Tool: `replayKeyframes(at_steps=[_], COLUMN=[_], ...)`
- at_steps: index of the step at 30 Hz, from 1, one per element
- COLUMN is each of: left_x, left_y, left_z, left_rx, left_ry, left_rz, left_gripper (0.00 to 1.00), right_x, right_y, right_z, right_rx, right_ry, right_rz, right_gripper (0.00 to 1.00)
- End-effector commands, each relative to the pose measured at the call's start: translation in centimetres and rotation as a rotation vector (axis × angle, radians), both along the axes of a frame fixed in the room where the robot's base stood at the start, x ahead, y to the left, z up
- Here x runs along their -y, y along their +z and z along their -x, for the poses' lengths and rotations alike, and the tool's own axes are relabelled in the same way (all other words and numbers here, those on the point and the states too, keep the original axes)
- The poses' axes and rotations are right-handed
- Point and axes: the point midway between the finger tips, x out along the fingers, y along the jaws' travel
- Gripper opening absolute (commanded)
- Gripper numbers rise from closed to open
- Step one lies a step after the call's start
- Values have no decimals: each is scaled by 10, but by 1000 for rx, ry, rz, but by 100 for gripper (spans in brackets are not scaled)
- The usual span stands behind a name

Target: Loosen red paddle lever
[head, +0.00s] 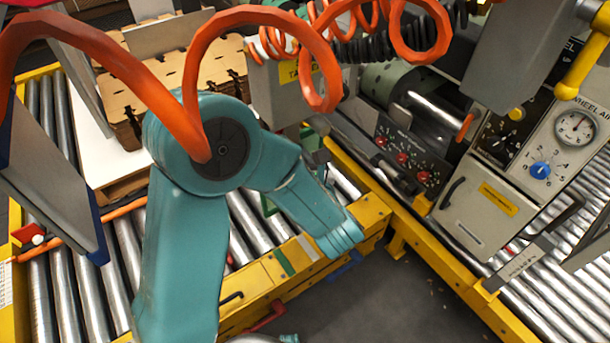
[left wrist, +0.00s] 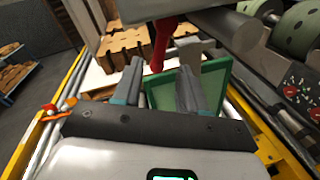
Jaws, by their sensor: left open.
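A red paddle lever (left wrist: 161,42) hangs down in the left wrist view, just beyond the fingertips and roughly in line with the gap between them. My left gripper (left wrist: 160,72) is open and I see nothing between its fingers. Whether a fingertip touches the lever I cannot tell. In the head view my teal left arm and the orange coiled hose cover this area, so the lever and the left gripper's fingers cannot be made out there. My right gripper is in neither view.
Stacked brown blanks (head: 170,75) sit on a white board at the back left. Yellow-framed roller conveyors surround the arm. A gauge panel (head: 540,150) stands at right. Orange hose coils (head: 318,60) hang close above my arm.

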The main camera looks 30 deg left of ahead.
Motion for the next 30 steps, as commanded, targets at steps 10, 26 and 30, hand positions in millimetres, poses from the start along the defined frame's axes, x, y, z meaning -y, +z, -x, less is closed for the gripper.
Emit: replayKeyframes(at_steps=[10,26,30], left_x=[64,73,73], left_y=[6,7,8], left_z=[40,48,48], left_rx=[1,12,84], left_ry=[-4,2,8], left_rz=[-1,6,43], left_gripper=[42,10,0], right_x=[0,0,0], right_y=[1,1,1], right_z=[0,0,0], right_rx=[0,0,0], right_ry=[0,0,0], right_rz=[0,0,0], right_gripper=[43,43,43])
